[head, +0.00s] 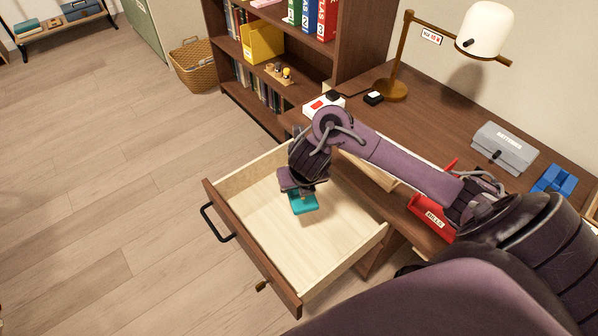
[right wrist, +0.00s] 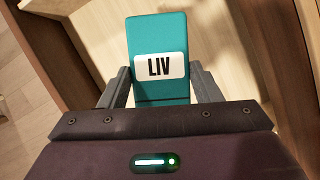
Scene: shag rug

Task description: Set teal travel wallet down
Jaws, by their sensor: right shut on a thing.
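The teal travel wallet (head: 304,203) is in my right gripper (head: 299,192), inside the open drawer (head: 272,262). In the right wrist view the wallet (right wrist: 157,35) lies between the two fingers of the gripper (right wrist: 158,88), with a white label reading "LIV" facing the camera. The gripper is shut on it. I cannot tell whether the wallet touches the drawer floor. The drawer is pulled out of the desk and its pale floor looks otherwise empty. My left gripper is not in view.
The desk (head: 440,95) holds a lamp (head: 392,90), a grey case (head: 504,148), a blue object (head: 555,180) and a red box labelled "BILLS" (head: 432,218). A bookshelf (head: 345,50) and a wicker basket (head: 196,68) stand behind. The wood floor at left is clear.

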